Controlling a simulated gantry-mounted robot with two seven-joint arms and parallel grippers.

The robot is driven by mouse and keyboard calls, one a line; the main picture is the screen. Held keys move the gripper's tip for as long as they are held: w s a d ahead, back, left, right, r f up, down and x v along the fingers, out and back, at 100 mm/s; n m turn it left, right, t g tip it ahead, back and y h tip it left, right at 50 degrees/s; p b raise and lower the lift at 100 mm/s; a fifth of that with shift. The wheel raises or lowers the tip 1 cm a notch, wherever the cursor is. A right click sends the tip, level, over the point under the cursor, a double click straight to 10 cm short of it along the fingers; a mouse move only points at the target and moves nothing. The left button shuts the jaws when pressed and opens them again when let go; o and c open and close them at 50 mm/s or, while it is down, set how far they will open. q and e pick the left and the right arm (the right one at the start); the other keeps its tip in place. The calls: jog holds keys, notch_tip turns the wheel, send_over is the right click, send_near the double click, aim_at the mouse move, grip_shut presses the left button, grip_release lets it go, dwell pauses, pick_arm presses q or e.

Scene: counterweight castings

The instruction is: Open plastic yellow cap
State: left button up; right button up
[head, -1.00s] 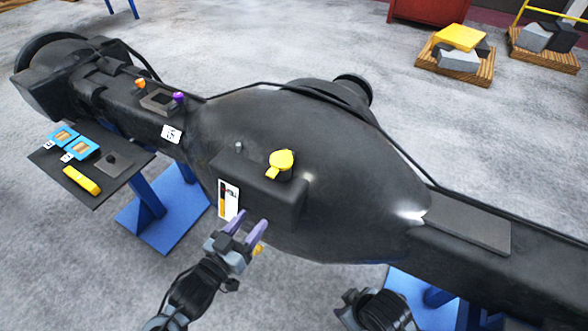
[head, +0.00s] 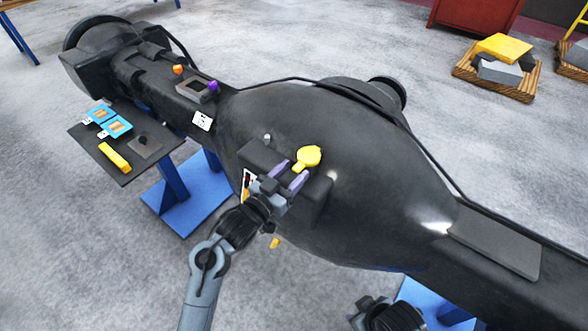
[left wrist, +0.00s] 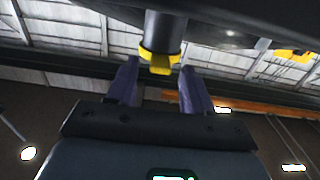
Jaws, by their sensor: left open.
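The yellow cap (head: 310,156), round with a small tab at its lower left, sits on top of the large black casting (head: 345,215), by a dark block. My left gripper (head: 290,173), with purple fingers, is open and empty just short of the cap, to its lower left. The fingers look apart from the cap. In the left wrist view my fingers (left wrist: 160,85) are spread, and a yellow band with a tab (left wrist: 160,62) on a dark cylinder shows between and beyond them. My right arm's end (head: 390,315) is cut off at the bottom edge; its fingers cannot be made out.
A side tray (head: 125,170) at left holds blue pieces and a yellow block (head: 115,157). Orange and purple knobs (head: 212,86) stand on the casting's left arm. A small yellow part (head: 275,242) shows below the left gripper. A pallet with blocks (head: 520,85) stands far back.

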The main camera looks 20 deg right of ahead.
pick_arm(q)
jog(key=shift+w+d, duration=0.35)
jog(key=shift+d, duration=0.2)
grip_shut()
